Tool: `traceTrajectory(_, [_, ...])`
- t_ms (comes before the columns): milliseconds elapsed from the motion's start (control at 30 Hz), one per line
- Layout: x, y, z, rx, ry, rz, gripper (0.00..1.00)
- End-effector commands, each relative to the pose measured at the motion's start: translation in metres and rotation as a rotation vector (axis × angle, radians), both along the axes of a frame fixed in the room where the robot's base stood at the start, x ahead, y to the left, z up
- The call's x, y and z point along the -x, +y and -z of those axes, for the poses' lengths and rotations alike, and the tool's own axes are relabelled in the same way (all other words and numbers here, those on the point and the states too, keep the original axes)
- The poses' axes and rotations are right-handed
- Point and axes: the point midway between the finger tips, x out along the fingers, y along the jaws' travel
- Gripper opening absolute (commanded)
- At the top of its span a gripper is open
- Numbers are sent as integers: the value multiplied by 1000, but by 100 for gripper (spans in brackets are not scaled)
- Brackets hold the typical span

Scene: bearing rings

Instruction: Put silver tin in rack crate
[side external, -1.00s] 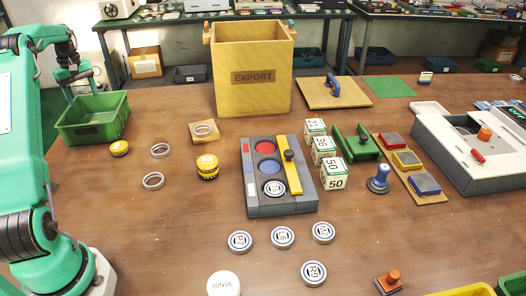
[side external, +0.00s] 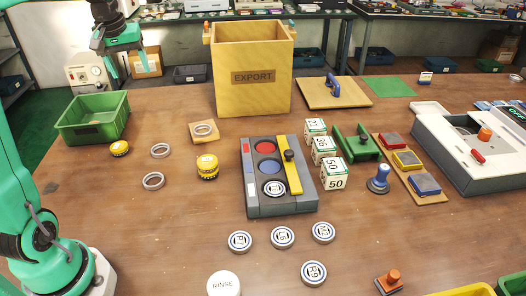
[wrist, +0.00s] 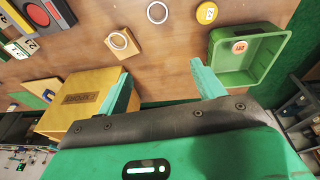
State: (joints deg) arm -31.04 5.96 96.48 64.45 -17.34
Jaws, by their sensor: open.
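My gripper (side external: 130,68) is raised at the back left, above the area behind the green crate (side external: 93,121). Its two teal fingers are apart with nothing between them, also in the wrist view (wrist: 163,85). I cannot tell which thing is the silver tin or which is the rack crate. Several numbered silver-and-dark round pieces lie at the front, one at left (side external: 240,241). Another sits in the grey slotted tray (side external: 283,209), beside red and blue round slots.
The tall wooden EXPORT box (side external: 253,98) stands at the back centre. Number blocks (side external: 334,181) and a stamp (side external: 379,184) stand right of the tray. The front left table is clear.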

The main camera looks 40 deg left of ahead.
Motion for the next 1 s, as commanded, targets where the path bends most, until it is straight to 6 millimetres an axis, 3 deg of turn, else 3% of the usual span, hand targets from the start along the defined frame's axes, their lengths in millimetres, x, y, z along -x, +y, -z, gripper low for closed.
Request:
traceTrajectory(33, [5,-19,-5,-10,-12,44,68])
traceTrajectory(200, [23,-71,-13,-42,-44,185,68])
traceTrajectory(500, [70,-148,-11,-96,-109,431,68])
traceTrajectory(800, [125,-205,11,-146,-181,671,68])
traceTrajectory(1000, [151,-225,28,-169,-217,783,68])
